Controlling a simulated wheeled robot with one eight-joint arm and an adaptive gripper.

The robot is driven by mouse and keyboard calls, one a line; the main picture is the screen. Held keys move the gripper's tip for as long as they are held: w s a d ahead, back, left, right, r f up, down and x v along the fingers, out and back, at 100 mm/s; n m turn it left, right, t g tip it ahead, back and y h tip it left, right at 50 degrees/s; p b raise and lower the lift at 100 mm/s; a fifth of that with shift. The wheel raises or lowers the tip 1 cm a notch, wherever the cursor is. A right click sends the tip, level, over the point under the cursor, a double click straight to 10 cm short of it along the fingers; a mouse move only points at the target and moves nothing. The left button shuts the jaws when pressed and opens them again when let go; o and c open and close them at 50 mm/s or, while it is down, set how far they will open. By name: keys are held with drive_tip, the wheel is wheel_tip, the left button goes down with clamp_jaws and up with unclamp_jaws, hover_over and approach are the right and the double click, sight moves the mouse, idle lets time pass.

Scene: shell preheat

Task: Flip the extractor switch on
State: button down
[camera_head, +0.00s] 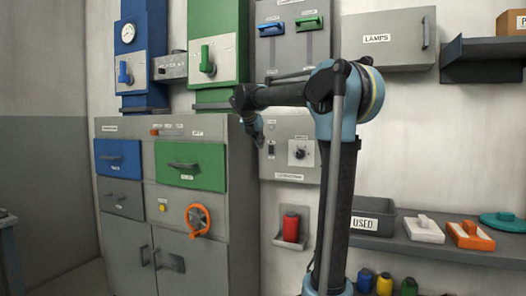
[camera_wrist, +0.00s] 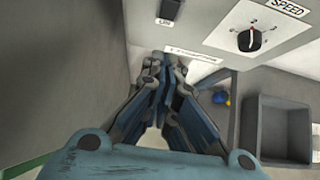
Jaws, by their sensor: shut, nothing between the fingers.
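The grey extractor panel (camera_head: 308,133) is on the wall behind my arm in the head view. It carries a small dark switch (camera_head: 271,148) at its left and a dial (camera_head: 299,152) to the right. My gripper (camera_head: 259,139) is just left of the switch in that view; I cannot tell whether they touch. In the wrist view my gripper (camera_wrist: 164,62) is shut and empty, its fingers together below the switch (camera_wrist: 171,9), which is cut by the top edge. The speed dial (camera_wrist: 250,38) is at the upper right. The switch position is not clear.
A grey cabinet (camera_head: 125,129) with blue and green drawers stands close on the left. Below the panel, a wall holder (camera_head: 281,240) carries a red cylinder (camera_head: 291,228). The grey lamps box (camera_head: 398,52) hangs above.

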drive_tip(key=shift+v, duration=1.15)
drive_tip(key=shift+f, duration=0.1)
